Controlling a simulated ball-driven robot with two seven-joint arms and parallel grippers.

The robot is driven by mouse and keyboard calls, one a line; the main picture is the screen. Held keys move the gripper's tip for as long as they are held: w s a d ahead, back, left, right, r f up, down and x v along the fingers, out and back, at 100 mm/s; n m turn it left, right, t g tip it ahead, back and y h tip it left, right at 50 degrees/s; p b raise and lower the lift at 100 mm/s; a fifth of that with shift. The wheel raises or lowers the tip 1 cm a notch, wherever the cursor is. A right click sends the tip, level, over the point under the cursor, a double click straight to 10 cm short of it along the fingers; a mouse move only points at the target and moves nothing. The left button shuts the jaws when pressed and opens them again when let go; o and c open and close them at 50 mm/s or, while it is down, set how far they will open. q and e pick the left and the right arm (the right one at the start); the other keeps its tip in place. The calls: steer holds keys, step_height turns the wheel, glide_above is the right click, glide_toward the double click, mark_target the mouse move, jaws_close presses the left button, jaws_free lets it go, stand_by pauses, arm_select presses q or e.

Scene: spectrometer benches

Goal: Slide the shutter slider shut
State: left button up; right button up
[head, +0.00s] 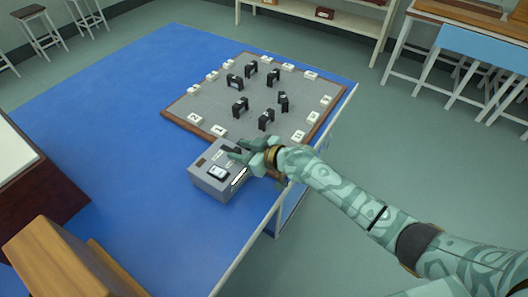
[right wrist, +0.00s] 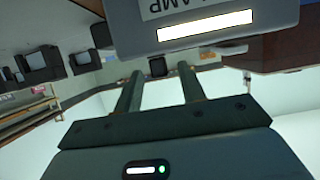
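The grey lamp box (head: 212,181) stands on the blue bench near its front edge. It has a white switch-like part (head: 217,172) on top and a bright slot (head: 239,177) on its right side. In the right wrist view its lettered face and lit slot (right wrist: 205,26) show upside down, close by. My right gripper (head: 242,150) is at the box's far right edge. Its two fingers (right wrist: 157,82) are apart. A small dark block (right wrist: 157,66) shows between the fingertips; I cannot tell whether it is the shutter slider or whether it touches them. My left gripper is out of view.
Behind the box lies a grey board (head: 215,110) with several black holders (head: 240,106) and white labels around its edge. Brown wooden furniture (head: 55,262) stands at lower left. The blue bench (head: 110,115) is clear left of the board.

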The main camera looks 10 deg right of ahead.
steer(key=p+v, duration=0.3)
steer(key=v, duration=1.2)
steer(key=shift+d+f, duration=0.1)
steer(key=shift+f, duration=0.05)
